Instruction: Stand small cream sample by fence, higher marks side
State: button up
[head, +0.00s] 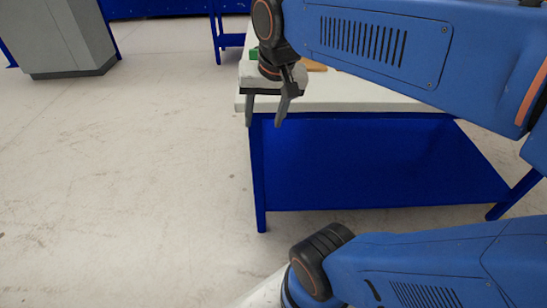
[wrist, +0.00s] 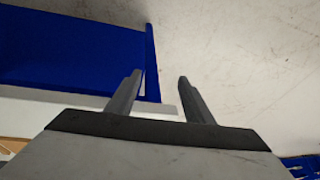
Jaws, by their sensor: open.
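My gripper (head: 264,122) is open and empty, held in front of the near left corner of a white-topped table with a blue frame. In the wrist view my gripper (wrist: 160,78) shows two grey fingers apart, with only floor and the table's edge between and beyond them. I cannot make out the small cream sample, the fence or any marks in either view. My arm and gripper hide much of the tabletop in the head view.
The white tabletop (head: 370,95) has a blue lower shelf (head: 380,160) under it. A green item (head: 254,53) and an orange-brown item (head: 314,66) show partly on top. A grey cabinet (head: 65,35) stands at the far left. The floor left of the table is clear.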

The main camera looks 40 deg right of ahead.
jog(key=s+a+f+n+t, duration=0.1)
jog(key=s+f+n, duration=0.4)
jog(key=s+f, duration=0.1)
jog(key=shift+s+a+f+n, duration=0.2)
jog(key=shift+a+f+n, duration=0.15)
jog(key=shift+f, duration=0.55)
